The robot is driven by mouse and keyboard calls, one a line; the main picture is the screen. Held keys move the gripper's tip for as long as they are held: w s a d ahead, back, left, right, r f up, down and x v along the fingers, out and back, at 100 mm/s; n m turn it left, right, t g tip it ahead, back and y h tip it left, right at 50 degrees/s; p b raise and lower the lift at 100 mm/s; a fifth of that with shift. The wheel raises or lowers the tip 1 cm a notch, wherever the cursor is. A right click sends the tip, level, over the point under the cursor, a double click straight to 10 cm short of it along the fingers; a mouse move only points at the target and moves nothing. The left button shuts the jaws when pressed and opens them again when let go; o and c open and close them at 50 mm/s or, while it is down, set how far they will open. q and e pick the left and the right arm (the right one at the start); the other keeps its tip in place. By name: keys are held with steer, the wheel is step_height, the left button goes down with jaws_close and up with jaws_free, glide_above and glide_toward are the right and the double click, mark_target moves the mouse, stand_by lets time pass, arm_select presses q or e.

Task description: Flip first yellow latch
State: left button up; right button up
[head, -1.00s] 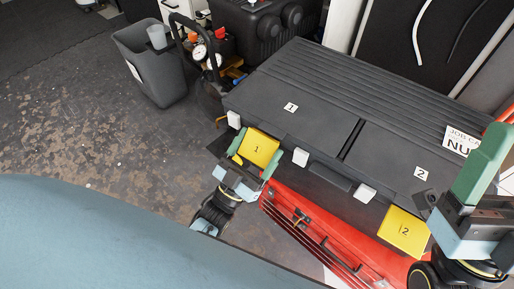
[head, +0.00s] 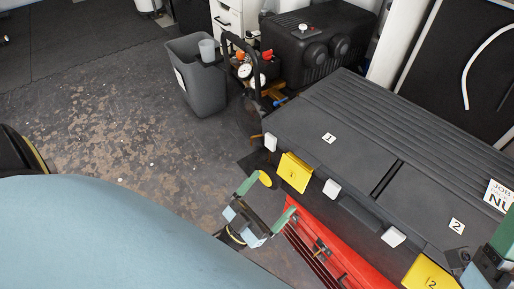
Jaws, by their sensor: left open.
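The first yellow latch (head: 294,172), marked 1, is on the front edge of the black case (head: 340,120), between two white clasps. It looks narrower and tilted. My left gripper (head: 268,200) is open and empty, its green fingers apart, just in front of and below this latch with a small gap. The second yellow latch (head: 430,276), marked 2, is at the lower right, partly cut off by the frame. My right gripper (head: 490,258) is at the right edge beside the second latch. Only part of it shows, so its opening cannot be judged.
The case rests above a red tool chest (head: 340,250). A grey bin (head: 197,85), a hose with a gauge (head: 245,70) and a black machine (head: 318,48) stand behind.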

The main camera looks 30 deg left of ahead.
arm_select(q)
steer(key=shift+v, duration=2.4)
